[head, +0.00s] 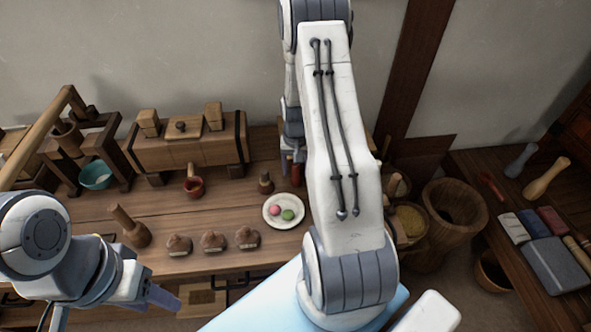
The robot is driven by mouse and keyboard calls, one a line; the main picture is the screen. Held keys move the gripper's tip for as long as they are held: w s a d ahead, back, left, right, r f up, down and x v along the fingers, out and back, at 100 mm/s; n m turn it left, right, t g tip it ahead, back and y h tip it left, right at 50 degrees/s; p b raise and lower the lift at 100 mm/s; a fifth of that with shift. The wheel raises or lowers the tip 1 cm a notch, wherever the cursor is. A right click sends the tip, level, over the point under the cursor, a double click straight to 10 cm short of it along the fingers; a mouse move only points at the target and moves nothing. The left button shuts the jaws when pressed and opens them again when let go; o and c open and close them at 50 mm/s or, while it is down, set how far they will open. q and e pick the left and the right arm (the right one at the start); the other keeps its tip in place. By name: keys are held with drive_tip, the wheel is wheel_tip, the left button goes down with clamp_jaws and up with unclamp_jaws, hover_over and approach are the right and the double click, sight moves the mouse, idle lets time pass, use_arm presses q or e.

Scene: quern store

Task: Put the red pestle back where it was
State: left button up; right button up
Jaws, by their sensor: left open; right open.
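A slim red piece (492,187), which looks like a pestle, lies on the right bench beside a grey-blue pestle (520,160) and a tan pestle (546,178). A small dark red upright piece (296,172) stands on the left bench by my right gripper; I cannot tell whether it is a pestle. My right gripper (291,150) points down over the back of that bench, open, with its fingers partly hidden by my own arm. My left gripper (160,298) is open and empty at the lower left, in front of the bench edge.
A large wooden mortar (455,215) stands between the benches.

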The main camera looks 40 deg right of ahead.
wheel_tip(320, 180, up, 12)
drive_tip(key=shift+f, duration=0.15)
drive_tip(key=s+a+r+n, duration=0.1)
drive_tip(key=a+r+n, duration=0.25)
drive_tip(key=a, duration=0.75)
drive_tip(key=s+a+r+n, duration=0.2)
drive_tip(key=a+r+n, duration=0.15)
drive_tip(key=a, duration=0.65)
drive_tip(key=s+a+r+n, duration=0.1)
drive_tip(key=s+a+n, duration=0.3)
drive_tip(key=s, duration=0.5)
drive_tip(key=s+a+r+n+y, duration=0.1)
drive_tip(key=s+a+n, duration=0.3)
drive_tip(key=s+a, duration=0.5)
drive_tip(key=shift+r+n, duration=0.3)
drive_tip(key=shift+r, duration=0.3)
